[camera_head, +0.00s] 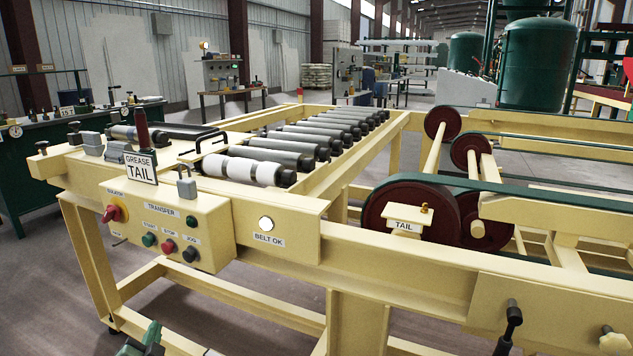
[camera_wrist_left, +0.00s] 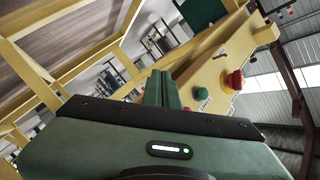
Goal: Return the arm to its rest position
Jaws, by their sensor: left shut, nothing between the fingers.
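My left gripper (camera_head: 146,338) shows only in part at the bottom edge of the head view, low in front of the cream machine frame. It is green and apart from the control box (camera_head: 205,222) above it. In the left wrist view its two green fingers (camera_wrist_left: 161,88) are together with nothing between them. Beyond them, the control box shows tilted, with a red selector knob (camera_wrist_left: 234,79) and a green button (camera_wrist_left: 201,93). Most of my left arm is hidden below the head view. My right gripper is out of view.
The cream roller conveyor (camera_head: 335,238) fills the middle, with a "TAIL" belt section and pulleys (camera_head: 400,207) at right. The "GREASE TAIL" sign (camera_head: 141,170) stands on its near left corner. A dark green bench (camera_head: 50,155) stands at left. Bare floor (camera_head: 50,285) lies at lower left.

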